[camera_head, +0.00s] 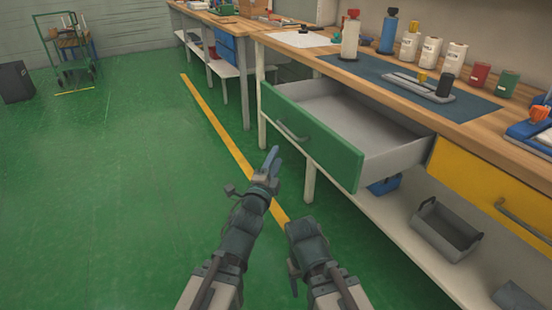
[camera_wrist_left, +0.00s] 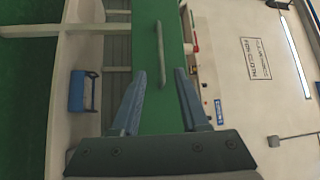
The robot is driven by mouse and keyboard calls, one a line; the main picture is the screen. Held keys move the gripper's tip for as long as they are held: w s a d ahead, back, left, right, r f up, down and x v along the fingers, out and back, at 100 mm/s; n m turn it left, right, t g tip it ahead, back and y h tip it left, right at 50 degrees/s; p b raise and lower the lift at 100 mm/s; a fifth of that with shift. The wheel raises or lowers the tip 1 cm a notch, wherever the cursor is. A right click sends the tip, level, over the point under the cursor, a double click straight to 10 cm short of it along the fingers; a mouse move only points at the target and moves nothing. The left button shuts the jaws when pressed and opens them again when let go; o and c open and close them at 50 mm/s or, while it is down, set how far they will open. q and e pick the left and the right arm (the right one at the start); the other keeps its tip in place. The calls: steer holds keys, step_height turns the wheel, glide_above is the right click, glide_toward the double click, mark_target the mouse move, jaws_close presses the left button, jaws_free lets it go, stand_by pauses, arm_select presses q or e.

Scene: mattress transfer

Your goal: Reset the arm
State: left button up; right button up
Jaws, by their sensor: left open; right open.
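My left gripper (camera_head: 271,163) is above the green floor, to the left of the open drawer and apart from it. In the left wrist view its two fingers (camera_wrist_left: 157,98) are spread with nothing between them. The green drawer front (camera_wrist_left: 148,60) with its grey handle (camera_wrist_left: 161,52) shows beyond the fingers. My right gripper (camera_head: 306,234) is lower in the head view, in front of the workbench, and holds nothing that I can see. Its fingertips are hard to make out. The green-fronted drawer (camera_head: 318,143) is pulled out, and its visible inside is empty.
The wooden workbench (camera_head: 505,128) runs along the right, with bottles and jars on top. A closed yellow drawer (camera_head: 485,180) and a lower shelf with a grey bin (camera_head: 440,232) are at right. A green trolley (camera_head: 72,60) stands far left.

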arm_select(q)
step_height(320, 180, down, 10)
steer(key=s+a+n+g+y, duration=0.1)
steer(key=a+n+g+y, duration=0.1)
steer(key=n+g+y, duration=0.3)
steer(key=s+f+n+g+y+p, duration=0.1)
steer(key=s+f+n+g, duration=0.5)
steer(key=s, duration=0.4)
steer(key=s+f+n+g, duration=0.4)
steer(key=s+f+g, duration=0.4)
steer(key=s, duration=0.3)
step_height(320, 180, up, 39)
steer(key=s+p, duration=0.1)
steer(key=p, duration=3.7)
steer(key=shift+s+a+f+n, duration=0.2)
steer(key=shift+a+n, duration=0.05)
steer(key=shift+n, duration=0.05)
